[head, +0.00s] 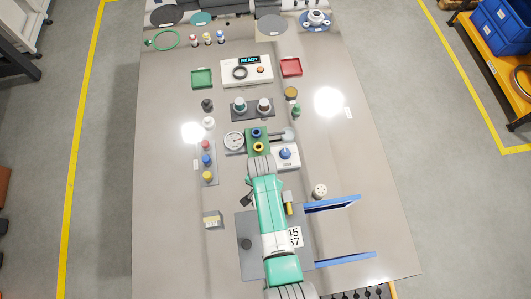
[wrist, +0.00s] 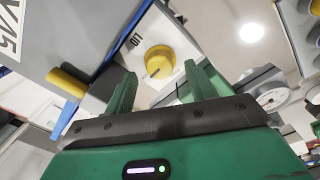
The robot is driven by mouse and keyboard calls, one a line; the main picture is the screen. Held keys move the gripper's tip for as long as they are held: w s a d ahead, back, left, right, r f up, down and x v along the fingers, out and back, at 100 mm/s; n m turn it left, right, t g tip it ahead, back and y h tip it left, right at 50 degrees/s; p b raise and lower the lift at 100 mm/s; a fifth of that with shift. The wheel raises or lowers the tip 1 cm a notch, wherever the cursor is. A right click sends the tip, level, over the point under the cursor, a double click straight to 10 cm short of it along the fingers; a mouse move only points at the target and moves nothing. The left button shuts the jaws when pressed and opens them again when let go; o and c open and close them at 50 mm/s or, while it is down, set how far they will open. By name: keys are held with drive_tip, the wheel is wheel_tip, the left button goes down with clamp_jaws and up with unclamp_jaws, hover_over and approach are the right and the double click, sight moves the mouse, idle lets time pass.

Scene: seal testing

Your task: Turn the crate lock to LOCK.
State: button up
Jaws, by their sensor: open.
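The lock's round yellow knob (wrist: 160,62) sits on a white plate in the wrist view, with a small dark mark on its face. Contact cannot be told. The grey crate with a number label (head: 293,237) is at the bench's near side in the head view.
A yellow cylinder (wrist: 68,82) is left of the fingers. Two blue bars (head: 345,259) lie right of the crate, near a perforated white cap (head: 319,191). The bench's right side is mostly clear.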

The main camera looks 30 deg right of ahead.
wheel_tip(320, 180, up, 6)
drive_tip(key=shift+a+f+p, duration=0.1)
drive_tip(key=shift+p, duration=0.3)
drive_tip(key=shift+w, duration=0.1)
